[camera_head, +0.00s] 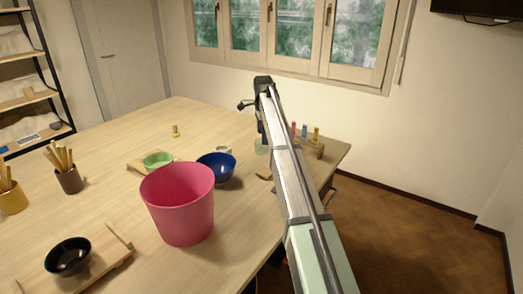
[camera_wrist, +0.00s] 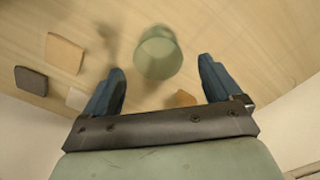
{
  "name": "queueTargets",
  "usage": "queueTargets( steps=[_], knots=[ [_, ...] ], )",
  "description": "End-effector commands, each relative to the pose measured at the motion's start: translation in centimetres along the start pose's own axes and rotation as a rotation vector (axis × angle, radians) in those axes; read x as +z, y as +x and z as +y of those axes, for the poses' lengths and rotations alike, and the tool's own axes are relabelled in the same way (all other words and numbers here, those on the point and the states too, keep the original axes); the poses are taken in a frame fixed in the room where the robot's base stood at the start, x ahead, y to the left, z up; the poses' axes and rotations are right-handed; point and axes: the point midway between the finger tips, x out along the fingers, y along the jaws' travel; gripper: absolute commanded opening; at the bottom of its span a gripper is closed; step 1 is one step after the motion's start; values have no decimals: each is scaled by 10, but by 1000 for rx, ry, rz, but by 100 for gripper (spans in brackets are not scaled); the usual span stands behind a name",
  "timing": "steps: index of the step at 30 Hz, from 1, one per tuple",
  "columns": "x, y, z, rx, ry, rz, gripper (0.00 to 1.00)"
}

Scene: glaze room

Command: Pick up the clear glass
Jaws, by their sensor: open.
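The clear glass (camera_wrist: 158,52) shows in the wrist view as a greenish see-through cup on the wooden table, just beyond the fingertips and roughly midway between them. My gripper (camera_wrist: 160,82) is open, with its two dark blue fingers spread apart and nothing between them. In the head view a small part of the glass (camera_head: 261,148) shows at the far right part of the table, partly hidden by my arm. The fingers are mostly hidden behind my arm there.
A large pink bucket (camera_head: 180,208) stands left of my arm, with a blue bowl (camera_head: 216,167) and a green bowl (camera_head: 158,160) behind it. A rack with coloured tubes (camera_head: 316,149) stands right of the glass. Small tiles (camera_wrist: 65,53) lie near the glass.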

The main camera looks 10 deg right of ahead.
Motion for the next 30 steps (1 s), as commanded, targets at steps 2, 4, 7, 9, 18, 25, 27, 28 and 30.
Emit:
queueTargets(
  steps=[2, 4, 7, 9, 18, 25, 27, 28, 30],
  knots=[
    [0, 3, 0, 0, 0, 0, 92],
    [1, 6, 0, 0, 0, 0, 92],
    [3, 14, 1, 1, 0, 0, 92],
    [5, 22, 2, 0, 0, 0, 92],
    [6, 53, 1, -1, 0, 0, 92],
    [6, 53, 1, -1, 0, 0, 89],
    [6, 53, 1, -1, 0, 0, 82],
    [6, 53, 1, -1, 0, 0, 79],
    [6, 53, 1, 0, 0, 0, 72]
  ],
)
